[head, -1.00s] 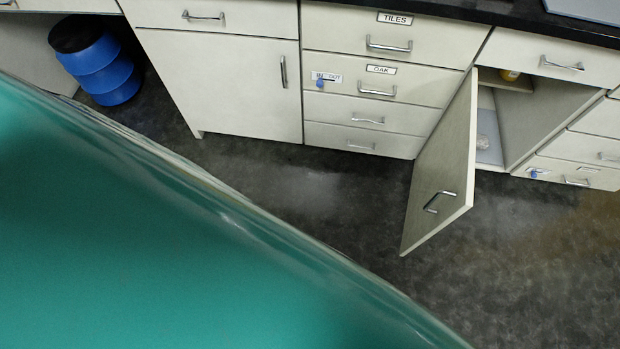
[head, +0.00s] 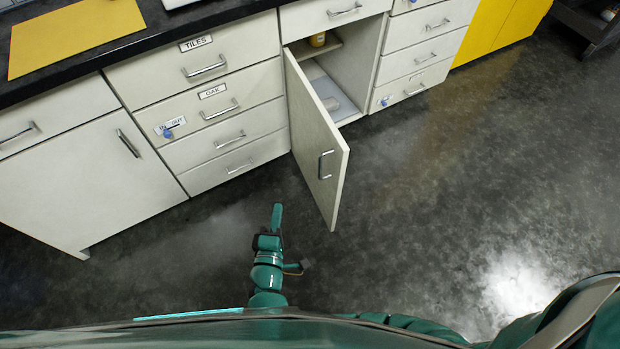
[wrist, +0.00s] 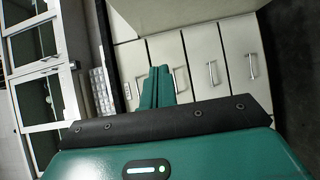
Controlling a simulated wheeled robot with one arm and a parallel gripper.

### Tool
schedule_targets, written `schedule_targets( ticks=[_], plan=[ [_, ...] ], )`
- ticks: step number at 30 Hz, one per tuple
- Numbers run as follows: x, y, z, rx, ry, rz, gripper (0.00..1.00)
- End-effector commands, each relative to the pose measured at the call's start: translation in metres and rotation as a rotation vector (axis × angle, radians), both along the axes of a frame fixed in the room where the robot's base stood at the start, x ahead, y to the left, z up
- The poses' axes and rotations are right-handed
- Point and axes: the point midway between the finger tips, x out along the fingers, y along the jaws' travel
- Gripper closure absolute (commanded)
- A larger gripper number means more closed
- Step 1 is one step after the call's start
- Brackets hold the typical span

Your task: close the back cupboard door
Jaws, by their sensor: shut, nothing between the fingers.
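The back cupboard door (head: 317,140) stands wide open, swung out from the cupboard (head: 350,62) into the room. It is pale with a metal handle (head: 325,165) near its free edge. Inside the cupboard are a yellow container (head: 317,40) on a shelf and a pale object lower down. My gripper (head: 277,212) is shut and empty, left of the door and apart from it, above the floor.
Drawers labelled TILES (head: 195,60) and OAK (head: 213,100) are left of the cupboard. A yellow board (head: 75,35) lies on the black worktop. Yellow cabinets (head: 500,30) stand at the far right. The floor (head: 430,190) right of the door is clear.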

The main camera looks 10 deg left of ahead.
Motion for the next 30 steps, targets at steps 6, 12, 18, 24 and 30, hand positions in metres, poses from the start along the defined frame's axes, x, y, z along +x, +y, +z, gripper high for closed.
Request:
schedule_targets(
  ticks=[6, 12, 18, 24, 30],
  plan=[
    [0.004, -0.057, 0.008, 0.002, -0.030, -0.237, 1.00],
    [0.009, -0.070, 0.008, 0.003, -0.032, -0.287, 1.00],
    [0.035, -0.078, 0.009, 0.003, -0.034, -0.285, 1.00],
    [0.072, -0.089, 0.009, 0.000, -0.033, -0.287, 1.00],
    [0.105, -0.102, 0.009, 0.001, -0.031, -0.285, 1.00]
  ],
)
